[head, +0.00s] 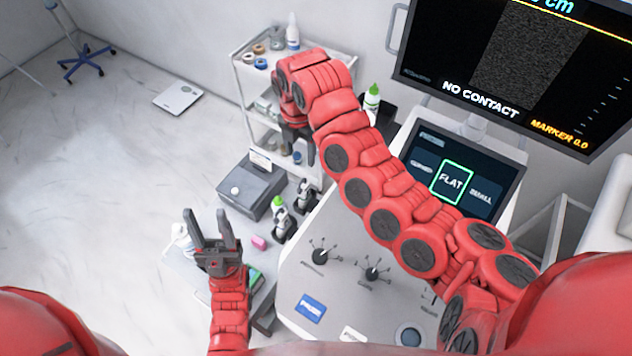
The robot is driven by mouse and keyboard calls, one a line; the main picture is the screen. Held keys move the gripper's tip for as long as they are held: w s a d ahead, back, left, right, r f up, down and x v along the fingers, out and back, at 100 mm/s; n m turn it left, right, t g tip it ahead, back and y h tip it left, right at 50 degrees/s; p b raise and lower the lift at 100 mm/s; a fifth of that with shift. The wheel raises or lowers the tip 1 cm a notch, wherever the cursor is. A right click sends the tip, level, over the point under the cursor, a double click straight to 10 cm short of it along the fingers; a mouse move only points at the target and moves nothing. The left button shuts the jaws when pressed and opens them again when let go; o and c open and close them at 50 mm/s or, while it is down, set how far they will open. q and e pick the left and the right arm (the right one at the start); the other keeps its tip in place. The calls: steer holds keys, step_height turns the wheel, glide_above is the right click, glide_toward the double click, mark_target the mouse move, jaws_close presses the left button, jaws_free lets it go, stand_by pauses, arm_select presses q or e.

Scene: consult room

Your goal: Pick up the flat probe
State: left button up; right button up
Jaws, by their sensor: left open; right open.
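Several dark probe-like items stand in holders on the left side of the ultrasound console; one holder (284,226) has a green-topped item and another (306,195) stands behind it. I cannot tell which is the flat probe. The console touchscreen (458,176) shows "FLAT" outlined in green. My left gripper (212,218) is open and empty, pointing away from me, left of the holders. My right gripper (298,158) is above and behind the holders, pointing down; its fingers are partly hidden by its own arm, and nothing shows in them.
A grey box (252,188) sits left of the holders. A white trolley (243,85) with tapes and bottles stands behind. The monitor (505,75) reads "NO CONTACT". The floor at left is largely clear.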

mark_target(302, 179)
step_height(302, 179, down, 8)
steer(key=b, duration=0.7)
steer(key=shift+r, duration=0.2)
steer(key=shift+d+f, duration=0.1)
steer(key=shift+f, duration=0.15)
step_height(302, 179, down, 4)
steer(key=shift+r+p, duration=0.2)
steer(key=shift+p, duration=0.7)
steer(key=shift+f+p, duration=0.3)
step_height(302, 179, down, 5)
steer(key=shift+d+r+p, duration=0.15)
steer(key=shift+r+p, duration=0.05)
steer(key=shift+p, duration=0.9)
steer(key=shift+w+f, duration=0.1)
steer(key=shift+f, duration=0.1)
jaws_close()
